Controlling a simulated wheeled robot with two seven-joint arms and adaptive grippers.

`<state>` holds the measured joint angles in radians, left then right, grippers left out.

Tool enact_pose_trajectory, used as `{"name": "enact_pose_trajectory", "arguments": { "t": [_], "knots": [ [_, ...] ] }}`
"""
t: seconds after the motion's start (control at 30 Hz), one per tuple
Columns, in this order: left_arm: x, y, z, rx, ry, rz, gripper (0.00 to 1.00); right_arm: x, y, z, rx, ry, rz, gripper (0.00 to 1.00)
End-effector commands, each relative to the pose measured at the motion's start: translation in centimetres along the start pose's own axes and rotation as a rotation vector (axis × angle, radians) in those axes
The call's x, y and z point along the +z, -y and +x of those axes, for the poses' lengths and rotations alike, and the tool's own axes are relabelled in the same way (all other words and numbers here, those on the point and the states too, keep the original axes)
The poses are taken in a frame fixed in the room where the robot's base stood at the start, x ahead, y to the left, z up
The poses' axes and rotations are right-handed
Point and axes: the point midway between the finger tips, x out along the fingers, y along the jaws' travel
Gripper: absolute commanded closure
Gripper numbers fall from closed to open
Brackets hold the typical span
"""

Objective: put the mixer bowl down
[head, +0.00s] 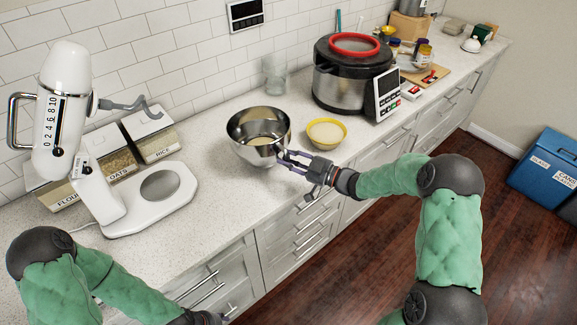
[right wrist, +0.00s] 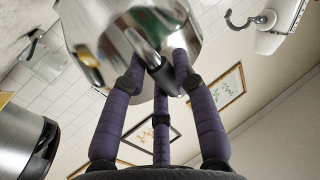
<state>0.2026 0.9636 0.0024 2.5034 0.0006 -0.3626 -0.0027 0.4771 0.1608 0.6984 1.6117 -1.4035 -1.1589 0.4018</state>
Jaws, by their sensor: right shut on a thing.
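The mixer bowl (head: 258,124) is shiny steel, upright or nearly so, with pale contents at its bottom. It is over the counter between the white stand mixer (head: 62,120) and a yellow bowl. I cannot tell whether its base touches the counter. My right gripper (head: 288,157) is shut on the bowl's near right side. In the right wrist view its purple fingers press against the steel bowl (right wrist: 128,30). My left gripper (head: 208,318) shows only partly at the bottom edge, its fingers mostly cut off.
The yellow bowl (head: 326,132) with pale contents stands close to the right. A large dark cooker (head: 340,88) stands behind it. Bins for flour, oats and rice (head: 152,136) stand behind the mixer. The mixer's base plate (head: 152,190) is empty, and counter in front is clear.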

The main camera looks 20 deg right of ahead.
Motion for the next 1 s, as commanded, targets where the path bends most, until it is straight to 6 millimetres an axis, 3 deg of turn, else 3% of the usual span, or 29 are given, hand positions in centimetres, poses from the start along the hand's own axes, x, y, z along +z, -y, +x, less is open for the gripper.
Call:
{"name": "enact_pose_trajectory", "arguments": {
  "t": [0.13,0.37,0.4,0.47,0.83,1.0],
  "knots": [
    [0.0,0.2,0.6,0.000,0.000,0.000,0.56,1.9,0.1,0.0,-0.001,-0.004,0.000,1.00],
    [0.0,0.2,0.6,0.000,0.000,0.000,0.56,2.3,0.1,0.0,-0.001,-0.001,0.000,1.00],
    [0.0,0.2,0.6,0.000,0.000,0.000,0.56,2.5,0.2,-0.1,-0.001,0.004,0.005,0.64],
    [0.0,0.2,0.6,0.000,0.000,0.000,0.56,2.5,0.2,-0.1,-0.001,0.004,0.005,0.48],
    [0.0,0.2,0.6,0.000,0.000,0.000,0.56,2.4,0.2,-0.2,-0.001,0.002,0.003,0.48],
    [0.0,0.1,0.3,0.000,0.000,0.000,0.56,2.4,0.1,-1.7,0.002,0.003,0.002,0.48]
  ]
}}
